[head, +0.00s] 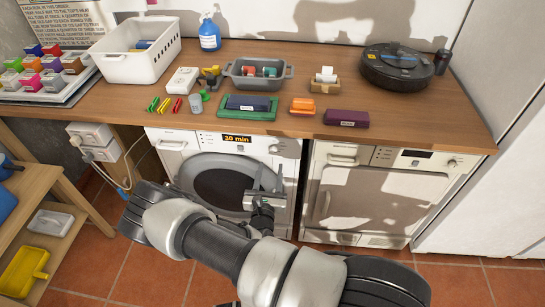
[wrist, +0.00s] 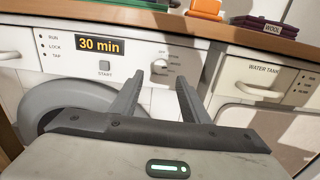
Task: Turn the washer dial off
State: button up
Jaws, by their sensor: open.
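The washer (head: 222,180) is the left of two white machines under the wooden counter. Its display (wrist: 100,45) reads "30 min" in orange. My gripper (wrist: 160,84) is open and empty. Its two fingers point up at the panel, with the dial seen between and just beyond their tips, apparently not touched. In the head view my gripper (head: 266,192) is in front of the washer door's right side.
A second white machine (head: 375,195) stands to the right. The counter (head: 330,65) above holds a white basket (head: 137,50), a grey tray, coloured boxes and a black robot vacuum (head: 397,65). A wooden shelf (head: 50,200) is at left.

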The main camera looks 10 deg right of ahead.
aim_at(273, 152)
jog(key=x, duration=0.6)
jog(key=shift+w, duration=0.3)
grip_shut()
